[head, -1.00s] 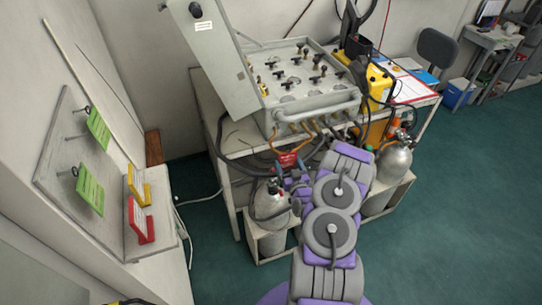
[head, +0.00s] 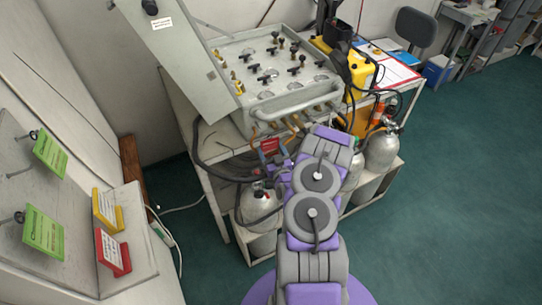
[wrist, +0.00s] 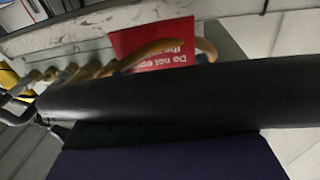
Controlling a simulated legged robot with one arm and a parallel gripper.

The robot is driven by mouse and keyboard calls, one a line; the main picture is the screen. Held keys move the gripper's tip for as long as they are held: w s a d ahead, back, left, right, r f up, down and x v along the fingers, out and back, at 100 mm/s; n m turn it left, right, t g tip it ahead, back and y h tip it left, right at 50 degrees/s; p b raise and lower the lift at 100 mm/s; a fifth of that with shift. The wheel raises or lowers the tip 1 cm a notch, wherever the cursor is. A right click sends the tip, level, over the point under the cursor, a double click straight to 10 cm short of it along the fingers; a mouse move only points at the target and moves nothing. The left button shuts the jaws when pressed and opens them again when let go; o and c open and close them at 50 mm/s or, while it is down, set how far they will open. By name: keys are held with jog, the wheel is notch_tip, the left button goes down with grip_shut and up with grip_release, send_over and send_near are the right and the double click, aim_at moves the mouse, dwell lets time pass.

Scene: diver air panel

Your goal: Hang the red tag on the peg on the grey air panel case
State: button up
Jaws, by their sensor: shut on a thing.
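The red tag (head: 269,146) is held in my gripper (head: 272,154), in front of the lower front of the grey air panel case (head: 228,62). In the wrist view the red tag (wrist: 150,38) shows white lettering upside down, partly covered by orange curved parts and a dark bar. The fingers are shut on the tag, but their exact grip is hard to see. The tag looks apart from the case, though the gap is unclear. I cannot make out the peg on the case.
Orange and black hoses (head: 292,124) crowd the case front. Gas cylinders (head: 258,205) stand on the trolley's lower shelf. A side board (head: 60,190) at left holds green tags (head: 43,230) on pegs, plus yellow (head: 107,209) and red (head: 113,253) pieces. Green floor is clear at right.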

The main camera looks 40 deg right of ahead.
aim_at(266, 149)
jog(key=shift+w+f, duration=0.1)
jog(key=shift+w, duration=0.15)
jog(key=shift+w+a+r+b, duration=0.2)
jog(key=shift+w+a+b, duration=0.5)
jog(key=shift+a+b, duration=0.2)
jog(key=shift+w+d+b, duration=0.35)
jog(key=shift+w, duration=0.05)
jog(key=shift+w+d+f, duration=0.2)
jog(key=shift+w+d, duration=0.05)
jog(key=shift+d, duration=0.5)
jog(key=shift+w+a+r, duration=0.15)
jog(key=shift+a+r, duration=0.05)
jog(key=shift+a, duration=0.3)
jog(key=shift+w+a+r, duration=0.15)
jog(key=shift+a, duration=0.3)
jog(key=shift+d+f, duration=0.15)
jog(key=shift+d, duration=0.45)
jog(key=shift+a, duration=0.25)
jog(key=shift+d, duration=0.2)
